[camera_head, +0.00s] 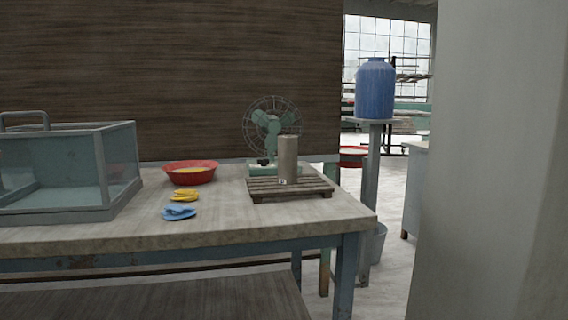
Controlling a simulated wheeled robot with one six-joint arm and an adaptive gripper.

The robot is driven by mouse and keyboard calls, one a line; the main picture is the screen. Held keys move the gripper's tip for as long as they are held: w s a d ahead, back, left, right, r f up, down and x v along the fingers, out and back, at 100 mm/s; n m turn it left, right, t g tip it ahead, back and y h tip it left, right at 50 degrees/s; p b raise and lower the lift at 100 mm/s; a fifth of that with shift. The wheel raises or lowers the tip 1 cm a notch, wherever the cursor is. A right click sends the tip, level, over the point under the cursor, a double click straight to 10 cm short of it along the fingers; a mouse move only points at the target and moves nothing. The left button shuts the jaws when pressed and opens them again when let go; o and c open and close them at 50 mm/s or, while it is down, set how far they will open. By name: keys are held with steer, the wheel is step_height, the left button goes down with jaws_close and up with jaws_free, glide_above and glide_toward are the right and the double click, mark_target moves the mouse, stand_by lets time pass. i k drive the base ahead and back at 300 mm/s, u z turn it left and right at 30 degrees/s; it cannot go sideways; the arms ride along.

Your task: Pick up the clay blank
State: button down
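A grey-brown upright cylinder (288,157), which looks like the clay blank, stands on a small slatted wooden pallet (262,189). The pallet lies on the worktable (245,225), near its right end. The cylinder's front side is clear; nothing touches it from the front. My gripper is not in view, so its distance from the cylinder cannot be told.
A green fan (272,126) stands right behind the cylinder. A red bowl (190,173), yellow pieces (184,196) and a blue piece (178,213) lie left of the pallet. A glass-sided box (120,170) fills the table's left. A blue vessel (375,90) tops a stand at right.

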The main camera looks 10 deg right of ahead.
mark_target(288, 144)
steer(key=z, duration=1.9)
steer(key=i, duration=1.05)
steer(key=u, duration=2.6)
